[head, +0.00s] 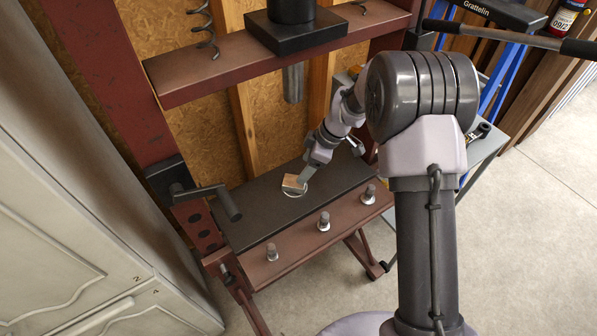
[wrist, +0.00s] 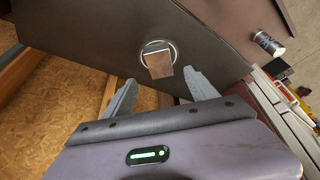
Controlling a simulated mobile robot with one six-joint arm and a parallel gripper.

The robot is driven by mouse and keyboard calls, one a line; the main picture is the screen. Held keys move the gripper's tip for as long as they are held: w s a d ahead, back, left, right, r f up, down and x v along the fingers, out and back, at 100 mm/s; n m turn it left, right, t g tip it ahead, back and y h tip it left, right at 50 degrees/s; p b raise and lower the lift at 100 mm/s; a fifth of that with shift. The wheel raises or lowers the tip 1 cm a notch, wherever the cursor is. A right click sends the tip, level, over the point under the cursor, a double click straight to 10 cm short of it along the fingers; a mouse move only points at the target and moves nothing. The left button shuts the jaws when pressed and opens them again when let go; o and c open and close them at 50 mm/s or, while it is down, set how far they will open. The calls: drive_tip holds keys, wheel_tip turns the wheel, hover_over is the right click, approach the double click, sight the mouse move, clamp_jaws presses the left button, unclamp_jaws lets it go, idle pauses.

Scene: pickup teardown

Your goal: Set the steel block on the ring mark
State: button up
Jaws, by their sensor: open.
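The steel block (wrist: 159,65) is a small block with a reflective, brownish face. It overlaps the pale ring mark (wrist: 145,46) on the dark press plate in the wrist view. Much of the ring shows around one end of the block; whether the block is centred I cannot tell. In the head view the block (head: 292,183) stands over the back part of the ring mark (head: 292,194). My gripper (wrist: 161,80) is open, its two fingers spread apart on either side of the block's near end. In the head view my gripper (head: 304,175) is partly hidden beside the block.
The dark plate (head: 250,213) lies on the red press frame (head: 290,247), with several upright bolts (head: 324,221) along its front. A handle (head: 222,203) juts out at left. The ram (head: 293,83) hangs above the plate. A grey cabinet (head: 80,200) stands left.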

drive_tip(key=s+d+r+m+t, duration=0.1)
drive_tip(key=s+d+r+m, duration=0.15)
drive_tip(key=r, duration=0.45)
drive_tip(key=s+d+r+m+h, duration=0.1)
drive_tip(key=s+r+m, duration=0.25)
drive_tip(key=r, duration=0.35)
drive_tip(key=s+d+r+m+t, duration=0.1)
drive_tip(key=s+r+m, duration=0.1)
drive_tip(key=s+r, duration=0.35)
drive_tip(key=s+d+r+m+t, duration=0.1)
drive_tip(key=s+d+r+m, duration=0.1)
drive_tip(key=s+m, duration=0.4)
drive_tip(key=s+d+r+m+t+h, duration=0.1)
drive_tip(key=s+r+m, duration=0.4)
drive_tip(key=s, duration=0.8)
drive_tip(key=shift+d+m+t+h+p, duration=0.35)
drive_tip(key=shift+d+m+t, duration=0.2)
drive_tip(key=shift+d, duration=0.2)
